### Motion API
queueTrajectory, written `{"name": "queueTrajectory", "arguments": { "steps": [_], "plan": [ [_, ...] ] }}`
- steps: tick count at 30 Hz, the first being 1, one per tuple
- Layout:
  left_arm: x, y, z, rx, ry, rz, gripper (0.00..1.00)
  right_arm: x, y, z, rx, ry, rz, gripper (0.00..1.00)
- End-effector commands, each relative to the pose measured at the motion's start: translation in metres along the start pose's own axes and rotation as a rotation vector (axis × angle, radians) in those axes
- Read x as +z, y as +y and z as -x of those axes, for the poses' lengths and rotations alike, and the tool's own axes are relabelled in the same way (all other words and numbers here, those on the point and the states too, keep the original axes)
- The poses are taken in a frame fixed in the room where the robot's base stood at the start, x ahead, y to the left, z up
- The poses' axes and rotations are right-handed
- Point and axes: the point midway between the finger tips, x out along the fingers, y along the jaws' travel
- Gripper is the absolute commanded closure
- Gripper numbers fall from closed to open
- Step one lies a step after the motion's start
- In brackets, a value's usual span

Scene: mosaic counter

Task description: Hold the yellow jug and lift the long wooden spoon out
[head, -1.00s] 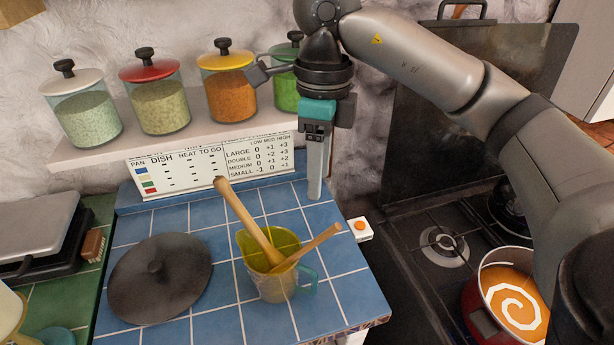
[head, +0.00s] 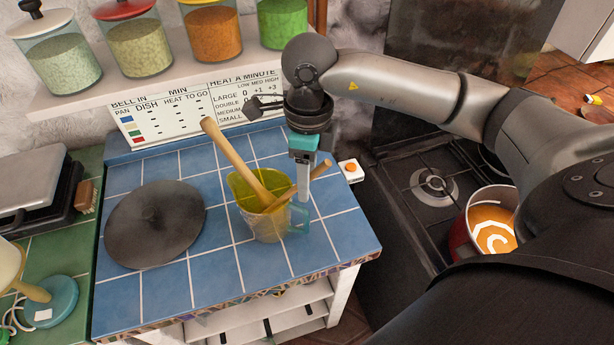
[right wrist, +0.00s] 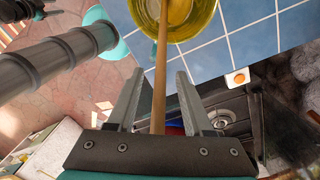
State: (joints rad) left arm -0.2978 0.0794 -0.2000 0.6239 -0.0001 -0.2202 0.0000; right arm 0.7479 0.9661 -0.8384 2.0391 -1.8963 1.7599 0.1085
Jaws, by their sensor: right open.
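The yellow translucent jug (head: 262,213) with a teal handle (head: 301,217) stands upright on the blue tiled counter; it also shows at the top of the right wrist view (right wrist: 190,18). The long wooden spoon (head: 232,157) leans out of it to the back left. A shorter wooden spoon (head: 320,171) leans out to the right. My right gripper (head: 303,197) points down beside the jug's handle side. In the right wrist view it is open (right wrist: 155,85), with a wooden handle (right wrist: 159,90) running between its fingers, seemingly the shorter spoon's.
A dark round lid (head: 155,225) lies left of the jug. A shelf with several lidded jars (head: 213,33) and a printed chart (head: 175,112) are behind. The stove (head: 410,190) with a red pot (head: 490,222) is to the right. Blue tiles in front are clear.

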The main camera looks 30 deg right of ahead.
Motion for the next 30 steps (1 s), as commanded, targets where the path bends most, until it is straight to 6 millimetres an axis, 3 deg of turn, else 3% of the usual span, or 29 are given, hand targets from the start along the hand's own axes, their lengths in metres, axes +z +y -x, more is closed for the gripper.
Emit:
{"name": "queueTrajectory", "arguments": {
  "steps": [11,24,30],
  "plan": [
    [0.0009,-0.0002,0.0001,0.000,-0.001,0.000,0.50,0.0001,0.0001,-0.0058,0.000,0.000,0.000,0.49],
    [0.0028,-0.0003,0.0001,0.000,-0.005,0.000,0.50,0.0001,0.0001,-0.0054,0.000,0.000,0.000,0.98],
    [0.0034,-0.0002,0.0001,0.000,-0.006,0.000,0.50,0.0001,0.0001,-0.0053,0.000,-0.001,0.000,1.00]
  ]
}}
